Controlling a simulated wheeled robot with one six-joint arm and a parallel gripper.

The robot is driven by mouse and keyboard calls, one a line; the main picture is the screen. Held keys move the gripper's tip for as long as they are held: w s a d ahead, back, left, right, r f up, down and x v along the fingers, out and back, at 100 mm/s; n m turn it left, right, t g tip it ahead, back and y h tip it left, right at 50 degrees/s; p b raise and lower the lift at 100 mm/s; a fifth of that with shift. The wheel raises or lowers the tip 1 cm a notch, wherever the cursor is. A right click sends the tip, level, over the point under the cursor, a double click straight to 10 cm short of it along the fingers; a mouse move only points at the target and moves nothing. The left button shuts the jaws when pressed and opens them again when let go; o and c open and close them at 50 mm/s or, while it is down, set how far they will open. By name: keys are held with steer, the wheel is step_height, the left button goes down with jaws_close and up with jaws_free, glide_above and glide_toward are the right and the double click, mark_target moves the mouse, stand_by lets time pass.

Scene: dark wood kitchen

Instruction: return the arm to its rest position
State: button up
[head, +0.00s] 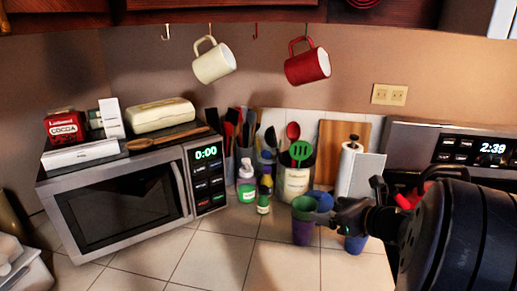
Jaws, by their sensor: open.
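My arm (455,240) reaches in from the right edge of the head view as a large dark rounded link. My gripper (342,213) is at its left end, dark and small in the picture, over the counter in front of the utensil crock. It is open, and I see nothing held in it. A green and purple cup (303,222) stands just left of the gripper; whether they touch I cannot tell. A blue cup (355,244) shows below the gripper and is partly hidden by it.
A microwave (120,200) with boxes on top stands at left. A utensil crock (296,180), a paper towel roll (348,165) and small bottles (246,185) stand behind. Two mugs (213,62) (307,66) hang above. A stove (450,145) is at right. The front tiles (230,262) are clear.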

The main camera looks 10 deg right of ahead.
mark_target(297, 201)
steer(key=x, duration=1.1)
steer(key=shift+f, duration=0.25)
steer(key=shift+s+f+b, duration=0.15)
steer(key=shift+f+b, duration=0.2)
steer(key=shift+b, duration=0.2)
steer(key=shift+r+p, duration=0.3)
steer(key=shift+r, duration=0.05)
